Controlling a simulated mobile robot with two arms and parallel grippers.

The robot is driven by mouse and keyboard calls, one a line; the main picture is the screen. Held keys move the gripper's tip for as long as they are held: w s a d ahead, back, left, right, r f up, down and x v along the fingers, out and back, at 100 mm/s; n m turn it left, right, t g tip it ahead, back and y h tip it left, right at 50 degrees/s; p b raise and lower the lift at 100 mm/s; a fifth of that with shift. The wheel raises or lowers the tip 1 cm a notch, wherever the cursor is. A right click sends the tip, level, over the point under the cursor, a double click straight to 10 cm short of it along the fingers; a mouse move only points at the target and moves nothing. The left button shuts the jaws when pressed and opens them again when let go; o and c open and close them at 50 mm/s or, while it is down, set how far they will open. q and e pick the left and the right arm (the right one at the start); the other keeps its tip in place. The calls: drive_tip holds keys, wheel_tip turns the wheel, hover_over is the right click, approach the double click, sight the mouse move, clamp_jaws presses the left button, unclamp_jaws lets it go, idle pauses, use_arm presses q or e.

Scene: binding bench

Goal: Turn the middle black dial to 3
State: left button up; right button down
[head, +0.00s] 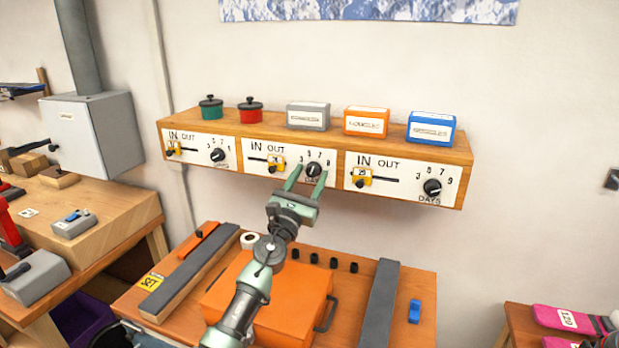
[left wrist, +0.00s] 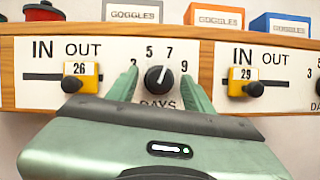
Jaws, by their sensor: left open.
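The middle black dial (head: 313,170) is on the white front of the shelf's middle panel, above the word DAYS. In the left wrist view the dial (left wrist: 157,79) has numbers 3, 5, 7 and 9 around it. Its small white mark seems to point up and slightly right, toward 7. My left gripper (head: 307,176) is open, with one green finger on each side of the dial. In the left wrist view the gripper (left wrist: 159,80) partly covers the 3 and the 9. My right gripper is not clearly in view.
Yellow slider tags (head: 275,162) sit left of the middle dial; another slider (left wrist: 245,80) is to the right. Left (head: 218,156) and right (head: 432,187) dials flank it. Pots and boxes (head: 366,122) stand on top. An orange case (head: 290,300) lies on the bench below.

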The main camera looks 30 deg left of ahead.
use_arm(q)
clamp_jaws()
drive_tip(key=shift+n, duration=0.6)
drive_tip(key=n+y+p, duration=0.1)
drive_tip(key=n+y, duration=0.1)
drive_tip(key=n, duration=0.2)
drive_tip(key=shift+d+r+g+y, duration=0.1)
drive_tip(key=shift+g+y, duration=0.2)
drive_tip(key=shift+y, duration=0.1)
drive_tip(key=n+g+y, duration=0.1)
drive_tip(key=n, duration=0.2)
drive_tip(key=n+g+y+p, duration=0.1)
drive_tip(key=n, duration=0.2)
drive_tip(key=shift+d+n+y, duration=0.15)
drive_tip(key=shift+n+y, duration=0.25)
drive_tip(key=n+g+p, duration=0.1)
drive_tip(key=n, duration=0.1)
drive_tip(key=n+g+y, duration=0.1)
drive_tip(key=n, duration=0.2)
drive_tip(key=shift+w+r+n+p, duration=0.1)
drive_tip(key=shift+n+p, duration=0.2)
drive_tip(key=shift+p, duration=0.05)
drive_tip(key=shift+n+g+p, duration=0.6)
drive_tip(key=shift+n+g, duration=0.2)
drive_tip(key=shift+n, duration=0.9)
